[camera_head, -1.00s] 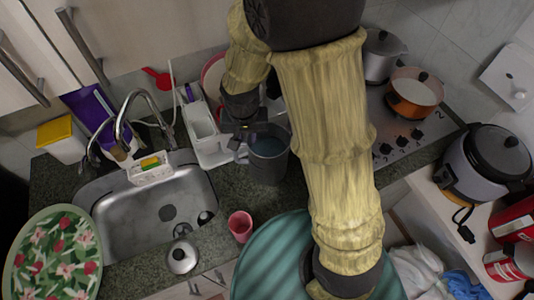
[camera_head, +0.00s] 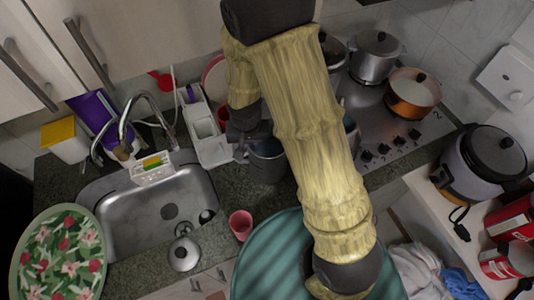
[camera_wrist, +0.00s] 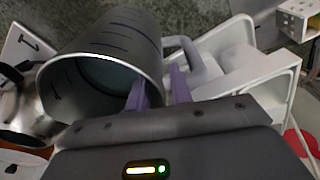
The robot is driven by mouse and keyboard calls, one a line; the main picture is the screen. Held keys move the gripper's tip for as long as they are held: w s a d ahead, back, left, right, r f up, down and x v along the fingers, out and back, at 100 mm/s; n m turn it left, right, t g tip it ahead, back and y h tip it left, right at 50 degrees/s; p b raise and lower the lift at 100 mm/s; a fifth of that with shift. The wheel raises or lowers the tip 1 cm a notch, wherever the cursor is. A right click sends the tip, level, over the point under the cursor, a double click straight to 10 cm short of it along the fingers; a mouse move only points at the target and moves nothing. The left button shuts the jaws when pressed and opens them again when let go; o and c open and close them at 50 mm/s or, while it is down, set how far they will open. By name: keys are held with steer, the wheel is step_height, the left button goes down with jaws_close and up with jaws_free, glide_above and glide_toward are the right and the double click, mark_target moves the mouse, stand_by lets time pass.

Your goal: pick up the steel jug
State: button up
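The steel jug (camera_head: 267,162) stands on the counter between the sink and the stove, partly covered by my arm in the head view. My gripper (camera_wrist: 158,90) is at the rim on the handle side. One purple finger shows over the mouth and the other beside the handle, with a gap between them around the jug's wall. The fingers look apart; firm contact cannot be made out. In the head view the fingertips are hidden.
A white rack (camera_head: 208,135) stands close to the jug's left; the sink (camera_head: 150,212) is farther left. A pink cup (camera_head: 240,224) is in front. A steel pot (camera_head: 375,58) and an orange pot (camera_head: 412,95) are on the stove at the right.

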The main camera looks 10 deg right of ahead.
stand_by(0.5)
jaws_close()
steer(key=shift+r, duration=0.1)
stand_by(1.2)
